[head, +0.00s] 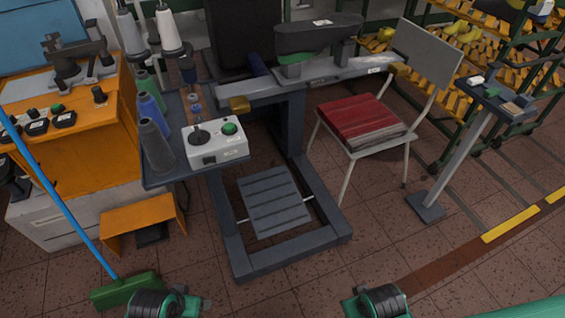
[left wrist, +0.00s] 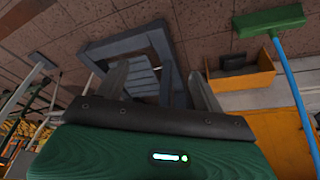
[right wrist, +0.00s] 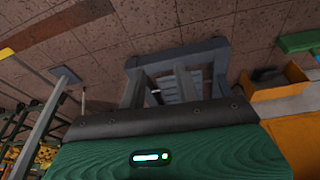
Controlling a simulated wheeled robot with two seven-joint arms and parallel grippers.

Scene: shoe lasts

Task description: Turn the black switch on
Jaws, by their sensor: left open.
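A white control box (head: 215,143) sits on a grey shelf of the workstation in the head view. On its front face is a small black switch (head: 209,160); its position is too small to tell. On top of the box are a black knob on a stem (head: 200,136) and a green button (head: 229,128). My left gripper is open and empty in the left wrist view (left wrist: 160,72), pointing over the floor and the workstation base. My right gripper, in the right wrist view (right wrist: 160,82), also looks open and empty. Both fingertips are out of the head view, and neither gripper is at the box.
Thread cones (head: 154,143) stand left of the box. An orange cabinet (head: 75,150) with black knobs is at the left, with a blue-handled broom (head: 122,290) before it. A chair with a red cushion (head: 358,118) stands right.

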